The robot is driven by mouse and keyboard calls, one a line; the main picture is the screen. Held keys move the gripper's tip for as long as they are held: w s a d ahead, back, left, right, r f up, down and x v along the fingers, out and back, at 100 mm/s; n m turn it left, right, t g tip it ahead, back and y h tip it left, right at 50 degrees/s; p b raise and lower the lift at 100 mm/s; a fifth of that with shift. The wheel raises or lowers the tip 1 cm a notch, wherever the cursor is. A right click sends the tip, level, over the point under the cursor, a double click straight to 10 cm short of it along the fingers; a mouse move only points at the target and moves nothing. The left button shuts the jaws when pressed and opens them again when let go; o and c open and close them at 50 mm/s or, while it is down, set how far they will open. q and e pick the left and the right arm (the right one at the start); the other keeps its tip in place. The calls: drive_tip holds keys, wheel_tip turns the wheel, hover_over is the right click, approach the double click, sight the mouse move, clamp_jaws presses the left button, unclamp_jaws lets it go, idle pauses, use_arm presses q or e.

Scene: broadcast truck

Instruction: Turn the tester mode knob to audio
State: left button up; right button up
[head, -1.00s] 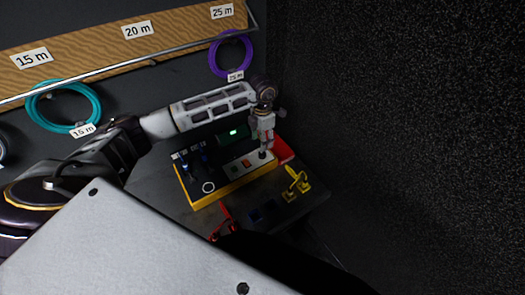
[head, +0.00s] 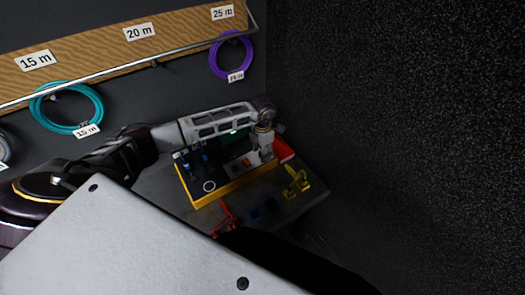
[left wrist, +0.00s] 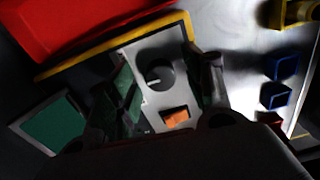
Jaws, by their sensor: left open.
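The tester (head: 207,201) is a yellow-edged box with a dark panel, sitting on the bench. In the left wrist view its light grey plate carries the mode knob (left wrist: 160,75), dark and round with a white pointer mark directed left. Labels for its positions cannot be read. An orange rocker switch (left wrist: 175,117) sits below the knob, and a green screen (left wrist: 48,125) is at the left. My left gripper (head: 266,153) points down over the tester's right end. In the left wrist view its open fingers (left wrist: 165,80) stand on either side of the knob; contact cannot be told. My right gripper is out of view.
A red object (head: 284,149) lies beside the tester's right end. A yellow holder (head: 296,183), blue holders (head: 262,211) and a red holder (head: 225,217) are in front. Teal (head: 66,108) and purple (head: 231,55) cable coils hang behind. A dark wall rises at right.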

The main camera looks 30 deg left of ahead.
use_arm(q)
drive_tip(key=c, duration=1)
drive_tip(key=shift+n, duration=0.3)
drive_tip(key=shift+n+b, duration=0.45)
drive_tip(key=shift+n, duration=0.45)
drive_tip(key=n+b, duration=0.1)
drive_tip(key=n, duration=0.8)
drive_tip(key=shift+a, duration=0.1)
drive_tip(key=shift+r, duration=0.1)
drive_tip(key=shift+w+n, duration=0.1)
drive_tip(key=shift+n, duration=0.3)
